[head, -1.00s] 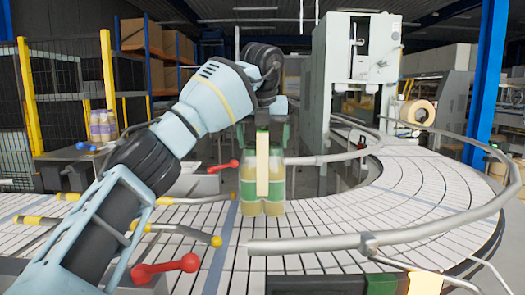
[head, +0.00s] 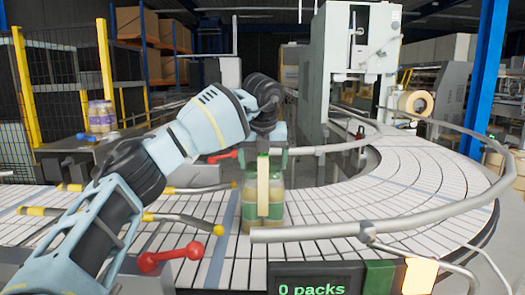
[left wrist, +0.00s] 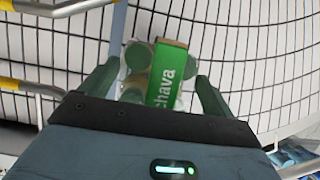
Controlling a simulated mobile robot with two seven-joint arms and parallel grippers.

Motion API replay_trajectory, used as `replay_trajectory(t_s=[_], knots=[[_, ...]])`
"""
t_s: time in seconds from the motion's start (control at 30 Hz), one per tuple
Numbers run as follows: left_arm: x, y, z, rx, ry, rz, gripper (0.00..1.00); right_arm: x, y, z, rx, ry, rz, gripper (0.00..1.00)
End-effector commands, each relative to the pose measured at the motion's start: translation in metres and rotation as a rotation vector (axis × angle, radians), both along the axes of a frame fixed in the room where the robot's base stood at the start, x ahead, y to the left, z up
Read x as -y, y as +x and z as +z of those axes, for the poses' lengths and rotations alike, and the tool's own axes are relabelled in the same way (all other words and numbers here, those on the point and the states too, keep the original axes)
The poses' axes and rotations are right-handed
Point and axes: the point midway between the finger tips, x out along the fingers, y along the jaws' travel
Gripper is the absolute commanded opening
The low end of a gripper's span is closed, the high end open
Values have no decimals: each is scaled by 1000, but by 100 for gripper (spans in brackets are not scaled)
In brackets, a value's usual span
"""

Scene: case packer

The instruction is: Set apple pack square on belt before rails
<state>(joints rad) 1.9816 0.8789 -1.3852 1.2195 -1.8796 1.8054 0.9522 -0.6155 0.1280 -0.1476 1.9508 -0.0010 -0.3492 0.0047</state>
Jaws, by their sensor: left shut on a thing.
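My right gripper is not in view.
Yellow-tipped rails (head: 185,218) and red-knobbed handles (head: 180,257) stand left of the pack. A blue-grey strip (head: 222,245) crosses the belt beside it. A display (head: 315,290) reads "0 packs". Another pack (head: 101,116) stands at back left. The belt curving right is clear.

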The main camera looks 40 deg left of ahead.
Motion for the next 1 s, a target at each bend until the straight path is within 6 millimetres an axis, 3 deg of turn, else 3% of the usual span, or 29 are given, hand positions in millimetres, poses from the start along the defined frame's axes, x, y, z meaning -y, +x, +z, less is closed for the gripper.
replay_trajectory(t_s=[0.33,0.37,0.43,0.77,1.0], knots=[[0,0,2,10,-1,-2,18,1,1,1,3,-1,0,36],[0,0,-1,3,0,-1,90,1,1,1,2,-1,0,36],[0,0,-1,3,-1,-1,99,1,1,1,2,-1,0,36],[1,-1,3,3,-1,-1,100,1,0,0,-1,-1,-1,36],[11,-11,37,6,-1,-3,100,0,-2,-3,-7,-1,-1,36]])
